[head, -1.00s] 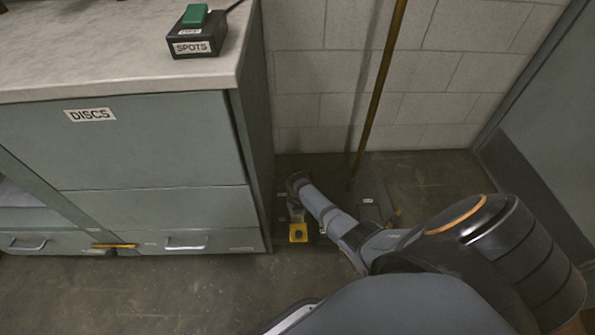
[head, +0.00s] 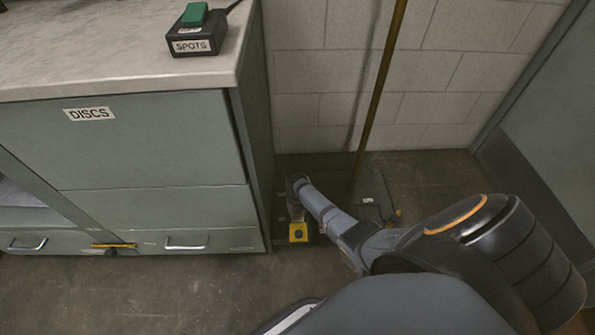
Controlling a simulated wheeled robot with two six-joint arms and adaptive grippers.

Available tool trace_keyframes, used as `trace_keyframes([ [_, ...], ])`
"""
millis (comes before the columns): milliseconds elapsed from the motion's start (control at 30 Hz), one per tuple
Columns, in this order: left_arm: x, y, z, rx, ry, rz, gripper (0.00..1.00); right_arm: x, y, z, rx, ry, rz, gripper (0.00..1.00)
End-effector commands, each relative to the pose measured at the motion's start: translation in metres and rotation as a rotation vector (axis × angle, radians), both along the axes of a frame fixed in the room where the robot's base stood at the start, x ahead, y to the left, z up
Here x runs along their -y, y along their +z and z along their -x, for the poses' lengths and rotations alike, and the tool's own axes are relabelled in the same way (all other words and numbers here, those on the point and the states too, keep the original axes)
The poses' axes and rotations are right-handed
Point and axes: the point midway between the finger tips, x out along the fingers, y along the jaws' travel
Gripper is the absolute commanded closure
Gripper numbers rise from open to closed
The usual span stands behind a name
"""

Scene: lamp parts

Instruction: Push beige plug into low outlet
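My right arm reaches down and to the left, into the gap beside the cabinet's right side, near the floor. My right gripper (head: 295,206) is small and dark there, partly hidden by my own wrist, and I cannot tell whether its fingers are open or shut. I cannot make out the beige plug or the low outlet; they are hidden or too small to see. A yellow block with a dark spot (head: 298,233) shows just below the gripper, close to the cabinet's base. My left gripper is not in view.
The grey-green cabinet (head: 150,140) marked DISCS stands at left, with a black SPOTS box (head: 197,38) on its top. A long brown pole (head: 380,90) and a dark flat pan-like thing (head: 373,190) stand near the block wall. The floor at front left is clear.

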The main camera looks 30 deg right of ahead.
Motion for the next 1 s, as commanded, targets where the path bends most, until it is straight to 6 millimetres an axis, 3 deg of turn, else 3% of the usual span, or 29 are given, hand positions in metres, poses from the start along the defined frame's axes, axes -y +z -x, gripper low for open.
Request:
trace_keyframes([
  [200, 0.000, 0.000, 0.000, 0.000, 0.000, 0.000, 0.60, 0.000, -0.001, 0.001, -0.002, 0.000, -0.001, 1.00],
  [233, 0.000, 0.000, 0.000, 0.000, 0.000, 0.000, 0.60, 0.000, -0.001, 0.001, -0.002, 0.000, -0.001, 0.67],
  [400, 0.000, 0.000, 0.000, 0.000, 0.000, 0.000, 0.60, 0.000, -0.001, 0.001, -0.001, 0.000, -0.001, 0.45],
  [767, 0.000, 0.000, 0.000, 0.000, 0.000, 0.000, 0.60, 0.000, 0.003, 0.001, 0.000, 0.000, 0.000, 0.45],
  [1000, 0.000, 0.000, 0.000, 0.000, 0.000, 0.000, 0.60, -0.002, 0.039, 0.004, 0.002, 0.001, 0.002, 0.45],
])
